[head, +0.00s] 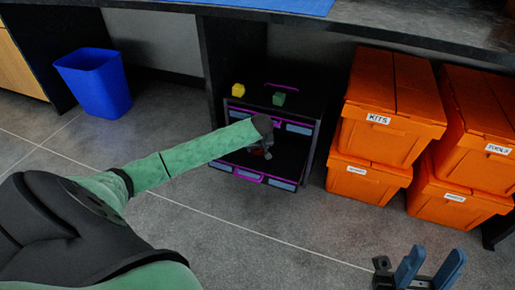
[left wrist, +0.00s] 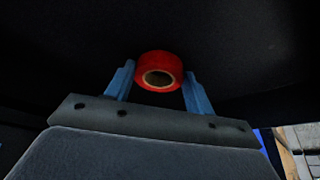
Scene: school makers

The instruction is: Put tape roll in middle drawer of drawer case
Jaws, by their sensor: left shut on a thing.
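The black drawer case (head: 311,150) with purple handles stands on the floor under the bench. One drawer, apparently the middle one, is pulled out, and its front (head: 284,185) hides what is below. My left arm reaches over it, and my left gripper (head: 262,150) is at the open drawer, partly hidden by its own wrist. In the left wrist view, the red tape roll (left wrist: 160,60) is held between the blue fingers of this gripper against a dark background. Whether it touches the drawer floor cannot be told. My right gripper (head: 431,268) is open and empty at the lower right.
A blue waste bin (head: 95,82) is at the left. The floor in front is clear.

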